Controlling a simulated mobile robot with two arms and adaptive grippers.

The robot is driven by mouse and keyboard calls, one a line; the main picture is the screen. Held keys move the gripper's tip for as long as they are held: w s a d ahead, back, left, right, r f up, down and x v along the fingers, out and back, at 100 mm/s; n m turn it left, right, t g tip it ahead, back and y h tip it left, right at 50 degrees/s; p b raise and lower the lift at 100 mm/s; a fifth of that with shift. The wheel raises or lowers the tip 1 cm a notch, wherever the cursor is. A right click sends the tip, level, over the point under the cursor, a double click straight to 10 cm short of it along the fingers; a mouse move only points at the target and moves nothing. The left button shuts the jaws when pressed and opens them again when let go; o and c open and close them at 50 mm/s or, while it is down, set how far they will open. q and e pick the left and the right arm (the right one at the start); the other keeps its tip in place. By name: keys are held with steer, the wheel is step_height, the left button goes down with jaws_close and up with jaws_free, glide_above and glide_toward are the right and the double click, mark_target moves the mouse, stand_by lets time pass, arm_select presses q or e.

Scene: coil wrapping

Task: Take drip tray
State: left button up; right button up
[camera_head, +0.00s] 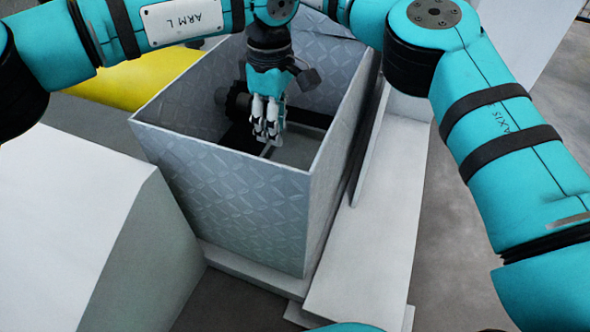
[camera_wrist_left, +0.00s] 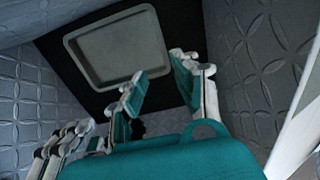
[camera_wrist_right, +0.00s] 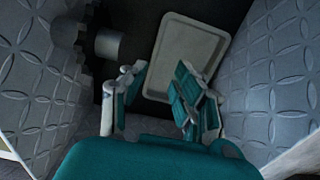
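The drip tray is a shallow grey rectangle with a raised rim. It lies flat on the dark floor of a deep box, in the left wrist view (camera_wrist_left: 118,47) and the right wrist view (camera_wrist_right: 187,50). My left gripper (camera_head: 268,130) reaches down into the box; in its wrist view (camera_wrist_left: 160,67) the fingers are apart and empty, above the tray. My right gripper (camera_wrist_right: 160,70) is also open and empty, above the tray. It is not clearly visible in the head view. In the head view the tray is mostly hidden by the gripper and box wall.
The box (camera_head: 230,205) has tall patterned grey walls close around the grippers. A dark cylindrical part (camera_wrist_right: 108,45) sticks out beside the tray. A white block (camera_head: 65,220) stands left of the box, and a pale ledge (camera_head: 375,235) runs along its right.

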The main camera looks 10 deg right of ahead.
mark_target(301, 144)
steer(key=shift+r, duration=0.1)
